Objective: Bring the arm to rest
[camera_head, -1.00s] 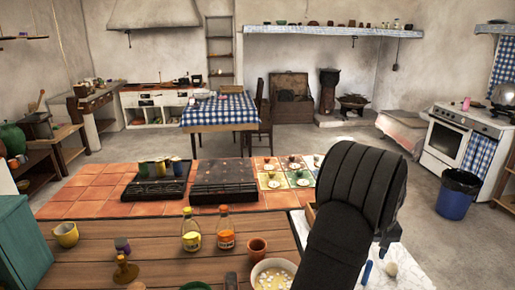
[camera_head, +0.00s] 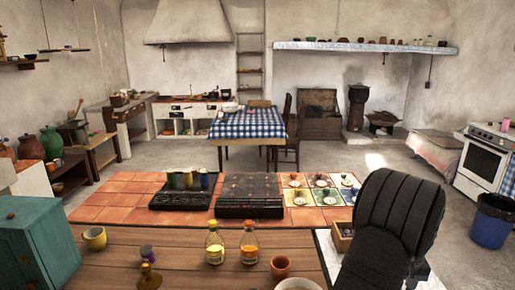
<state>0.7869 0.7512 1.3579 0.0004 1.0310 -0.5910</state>
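My arm rises as a black, ribbed rounded shape at the lower right of the head view, in front of the counter's right end. My gripper is not visible in this view, so whether it is open, shut or holding something is hidden.
The wooden counter (camera_head: 190,262) holds a yellow cup (camera_head: 94,238), two bottles (camera_head: 215,246) (camera_head: 249,245), a terracotta cup (camera_head: 281,266) and a partly cut-off bowl (camera_head: 298,284). Behind are a black tray (camera_head: 180,202) with cups, a dark hob (camera_head: 250,208) and patterned tiles with small cups. A wooden box (camera_head: 342,238) stands beside my arm.

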